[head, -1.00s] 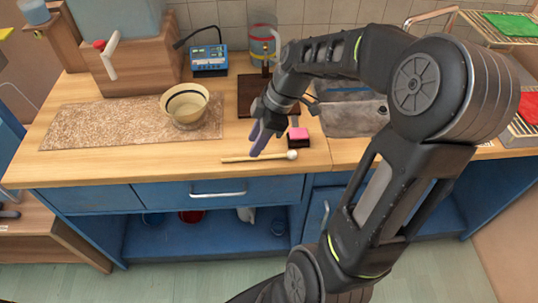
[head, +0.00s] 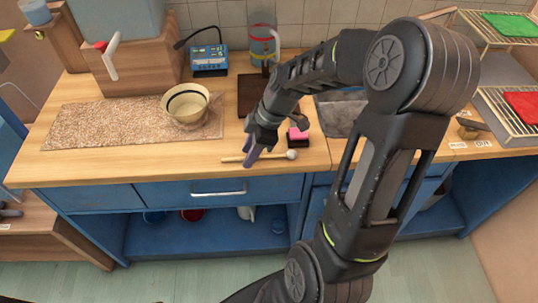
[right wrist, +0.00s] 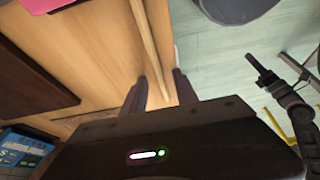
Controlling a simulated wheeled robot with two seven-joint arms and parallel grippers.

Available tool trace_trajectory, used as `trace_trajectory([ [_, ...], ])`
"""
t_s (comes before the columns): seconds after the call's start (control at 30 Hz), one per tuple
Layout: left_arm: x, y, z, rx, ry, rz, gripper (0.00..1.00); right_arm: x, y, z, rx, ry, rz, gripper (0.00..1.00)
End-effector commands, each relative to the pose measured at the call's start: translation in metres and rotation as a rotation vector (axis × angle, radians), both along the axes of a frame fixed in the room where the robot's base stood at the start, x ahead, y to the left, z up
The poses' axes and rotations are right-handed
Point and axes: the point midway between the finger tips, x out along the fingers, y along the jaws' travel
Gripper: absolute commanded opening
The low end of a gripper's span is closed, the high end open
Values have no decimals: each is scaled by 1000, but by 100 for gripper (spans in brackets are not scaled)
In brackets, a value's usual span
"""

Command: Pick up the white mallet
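The white mallet (head: 273,157) lies flat on the wooden counter near its front edge. Its round pale head (head: 291,155) points right. My right gripper (head: 248,160) points down at the handle, left of the head. In the right wrist view the handle (right wrist: 147,42) runs down between the two fingertips (right wrist: 160,90), which stand apart. The gripper is open, and I cannot tell whether a finger touches the handle. My left gripper does not show clearly in either view.
A pink-topped black block (head: 298,138) stands just behind the mallet head. A dark board (head: 252,97) lies behind my gripper. A bowl (head: 186,104) sits on a speckled mat (head: 95,125) to the left. The counter's front edge is close.

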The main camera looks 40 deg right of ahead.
Motion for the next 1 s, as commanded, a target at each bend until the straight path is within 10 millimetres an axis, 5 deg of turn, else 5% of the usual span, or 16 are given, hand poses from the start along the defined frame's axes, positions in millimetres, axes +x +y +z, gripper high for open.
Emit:
trace_trajectory([
  [0.27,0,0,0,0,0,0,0,0,0,0,0,0,0,35],
  [0.7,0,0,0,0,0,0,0,0,0,0,0,0,0,0],
  [1.0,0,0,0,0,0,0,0,0,0,0,0,0,0,0],
])
